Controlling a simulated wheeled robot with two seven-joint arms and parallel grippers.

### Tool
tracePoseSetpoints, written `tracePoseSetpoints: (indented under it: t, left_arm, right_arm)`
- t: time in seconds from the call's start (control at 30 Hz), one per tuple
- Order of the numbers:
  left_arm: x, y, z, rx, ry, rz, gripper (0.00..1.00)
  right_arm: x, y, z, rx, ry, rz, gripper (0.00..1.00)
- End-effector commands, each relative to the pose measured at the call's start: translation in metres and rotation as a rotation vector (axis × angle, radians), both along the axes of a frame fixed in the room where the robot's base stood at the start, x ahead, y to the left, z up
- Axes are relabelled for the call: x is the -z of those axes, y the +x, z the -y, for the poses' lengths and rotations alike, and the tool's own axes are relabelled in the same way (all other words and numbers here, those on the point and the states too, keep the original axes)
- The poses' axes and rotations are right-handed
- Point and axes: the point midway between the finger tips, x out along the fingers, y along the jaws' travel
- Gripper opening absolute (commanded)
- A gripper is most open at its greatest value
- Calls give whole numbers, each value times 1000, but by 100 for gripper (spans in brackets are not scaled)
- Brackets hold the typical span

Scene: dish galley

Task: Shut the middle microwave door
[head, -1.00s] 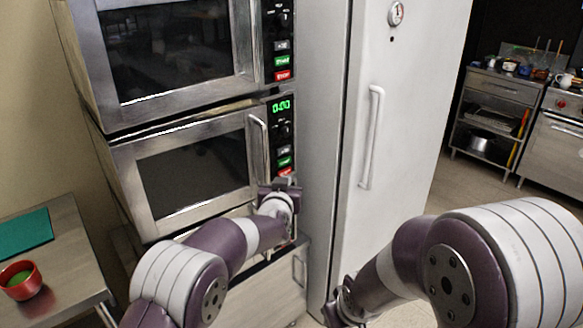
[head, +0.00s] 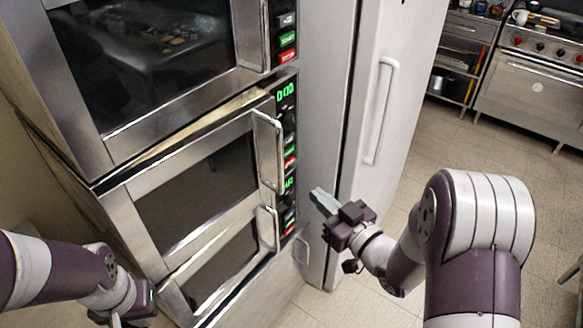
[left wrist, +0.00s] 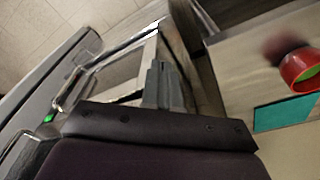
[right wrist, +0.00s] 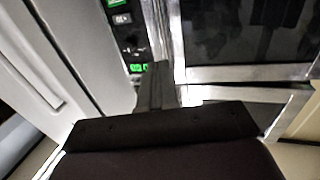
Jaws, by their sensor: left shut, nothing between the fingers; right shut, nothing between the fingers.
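The middle microwave has a steel-framed door (head: 120,213) with a dark window and an upright bar handle (head: 268,150). A pale strip shows along the door's top edge. The door looks close to its body, perhaps slightly ajar; I cannot tell if it is fully shut. Its control panel shows a green 0:00 display (head: 286,92). My right gripper (head: 318,196) is shut and empty, to the right of the panel and apart from the handle. In the right wrist view its fingers (right wrist: 155,85) overlap the panel's edge. My left gripper (head: 118,318) is shut and empty at lower left, apart from the door.
Another microwave (head: 85,110) is above and a lower one (head: 225,268) below. A tall white fridge (head: 385,150) with a long handle stands close on the right. A table with a red bowl (left wrist: 300,70) and green board (left wrist: 285,113) shows in the left wrist view. Floor is open at right.

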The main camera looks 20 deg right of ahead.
Motion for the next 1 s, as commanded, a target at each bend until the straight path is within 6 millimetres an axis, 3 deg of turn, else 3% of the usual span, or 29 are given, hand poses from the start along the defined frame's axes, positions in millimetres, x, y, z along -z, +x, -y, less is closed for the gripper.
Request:
tracePoseSetpoints:
  t: [0.2,0.43,1.0]
  left_arm:
    - [-8,1,0,1,-1,1,0]
    - [-16,1,0,1,-1,2,0]
    - [-13,1,1,1,-1,2,0]
  right_arm:
    - [-2,45,-19,-4,1,1,0]
    - [-2,80,-32,-1,1,-1,0]
    - [2,97,-38,-14,1,1,0]
